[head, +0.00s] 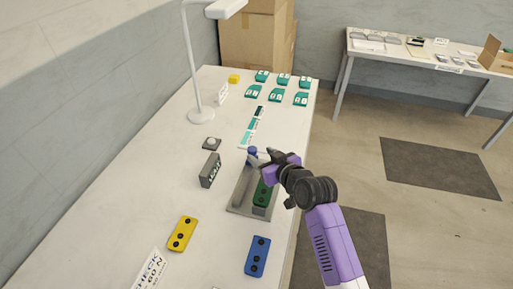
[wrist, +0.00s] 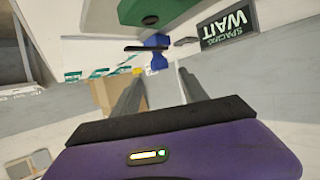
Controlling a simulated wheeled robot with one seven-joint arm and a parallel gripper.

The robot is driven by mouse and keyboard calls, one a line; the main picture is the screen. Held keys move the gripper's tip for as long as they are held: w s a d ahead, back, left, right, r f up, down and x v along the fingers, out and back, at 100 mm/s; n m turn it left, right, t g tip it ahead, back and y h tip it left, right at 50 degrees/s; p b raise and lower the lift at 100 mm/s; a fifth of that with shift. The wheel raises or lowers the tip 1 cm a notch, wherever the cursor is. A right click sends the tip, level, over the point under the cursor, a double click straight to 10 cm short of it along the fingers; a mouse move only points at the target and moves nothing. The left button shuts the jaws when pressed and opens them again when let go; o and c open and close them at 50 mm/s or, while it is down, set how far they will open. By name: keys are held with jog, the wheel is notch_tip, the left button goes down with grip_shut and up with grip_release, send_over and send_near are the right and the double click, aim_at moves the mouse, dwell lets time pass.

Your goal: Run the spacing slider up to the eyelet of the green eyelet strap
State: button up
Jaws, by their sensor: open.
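The green eyelet strap (head: 262,193) lies in a grey press fixture (head: 240,207) near the table's right edge; its dark underside edge also shows at the top of the wrist view (wrist: 165,10). The blue spacing slider (head: 252,152) stands at the far end of the fixture, apart from the strap's body as far as I can see. In the wrist view the slider (wrist: 157,52) is just beyond my fingertips, roughly in line with the gap between them. My gripper (head: 263,157) is open and empty beside the slider. Whether a finger touches it I cannot tell.
A small display (wrist: 229,27) reads SPACING WAIT; its box (head: 210,170) stands left of the fixture. A yellow strap (head: 182,234) and a blue strap (head: 257,257) lie in front. A lamp (head: 201,115) and several teal cards (head: 275,94) are farther back.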

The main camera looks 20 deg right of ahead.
aim_at(253, 149)
jog(key=shift+p+x, duration=0.3)
jog(key=shift+x, duration=3.3)
